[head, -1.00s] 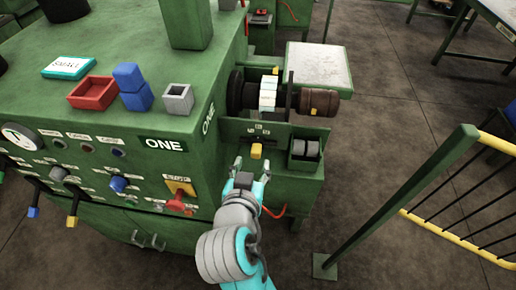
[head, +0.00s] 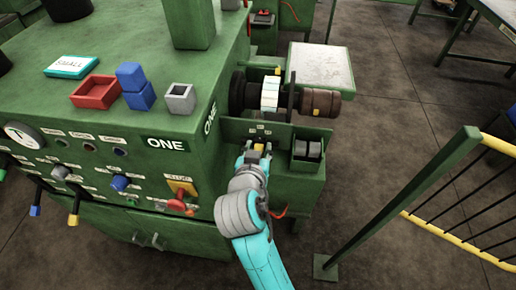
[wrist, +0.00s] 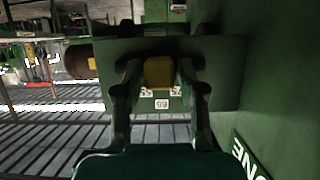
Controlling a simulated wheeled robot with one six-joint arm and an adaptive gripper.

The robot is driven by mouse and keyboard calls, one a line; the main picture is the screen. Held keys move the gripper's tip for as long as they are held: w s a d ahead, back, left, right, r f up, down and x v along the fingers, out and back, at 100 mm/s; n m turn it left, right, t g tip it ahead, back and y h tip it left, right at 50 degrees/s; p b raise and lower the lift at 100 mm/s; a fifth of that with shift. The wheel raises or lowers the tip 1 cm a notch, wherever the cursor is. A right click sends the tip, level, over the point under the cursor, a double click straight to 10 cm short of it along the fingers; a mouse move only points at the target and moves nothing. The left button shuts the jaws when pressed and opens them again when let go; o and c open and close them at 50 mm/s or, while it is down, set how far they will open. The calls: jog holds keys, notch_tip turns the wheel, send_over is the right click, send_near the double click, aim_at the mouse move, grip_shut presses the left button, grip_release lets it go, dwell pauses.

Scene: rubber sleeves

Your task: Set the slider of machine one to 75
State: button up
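The slider of machine one is a yellow knob (wrist: 159,72) on a dark green panel (wrist: 218,75). In the head view the yellow knob (head: 259,146) shows just past my fingertips. My gripper (head: 257,153) reaches it from the front. In the wrist view my gripper (wrist: 158,78) is open, with one finger on each side of the knob and narrow gaps beside it. Small white number plates (wrist: 161,104) sit by the knob; I cannot read surely which value it marks. Machine one (head: 165,146) is the green body with the "ONE" label.
A black-walled bin with grey rolls (head: 307,149) stands right of the slider. A shaft with a brown drum (head: 320,102) is above it. The red and yellow switch (head: 180,190) is left of my arm. A green post with a yellow rail (head: 400,205) stands at right.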

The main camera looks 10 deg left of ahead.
grip_shut()
jog(key=shift+a, duration=1.2)
jog(key=shift+o, duration=2.4)
grip_release()
jog(key=shift+a, duration=0.15)
jog(key=v, duration=1.2)
